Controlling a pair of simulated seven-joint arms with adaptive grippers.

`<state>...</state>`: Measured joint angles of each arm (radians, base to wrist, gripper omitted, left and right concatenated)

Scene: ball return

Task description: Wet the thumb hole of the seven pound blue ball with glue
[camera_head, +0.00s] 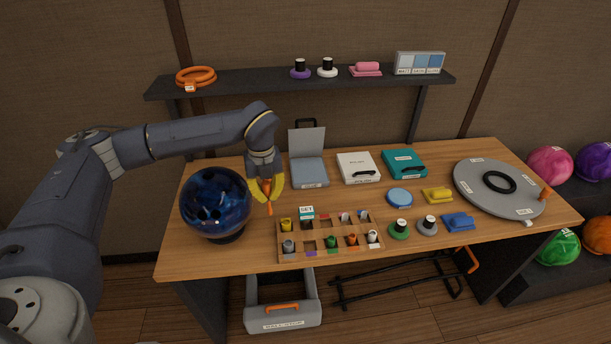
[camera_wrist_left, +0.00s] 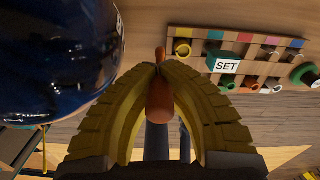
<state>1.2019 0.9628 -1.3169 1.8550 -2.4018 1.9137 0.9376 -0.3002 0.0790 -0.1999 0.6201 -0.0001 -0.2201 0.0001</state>
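The dark blue swirled ball (camera_head: 216,198) rests on a dark stand at the left end of the table. Dark finger holes show on its near side, but I cannot tell which is the thumb hole. It also fills the upper left of the left wrist view (camera_wrist_left: 50,55). My left gripper (camera_head: 267,190) is just right of the ball, pointing down, its yellow fingers shut on a small orange bottle (camera_wrist_left: 160,100). The bottle's narrow orange tip (camera_head: 269,208) points down, apart from the ball. My right gripper is not in view.
A wooden rack (camera_head: 330,245) with several coloured pieces and a SET label (camera_head: 306,212) stands right of the gripper. Cases, pucks, cloths and a round grey turntable (camera_head: 490,205) cover the table farther right. A shelf (camera_head: 300,80) runs behind.

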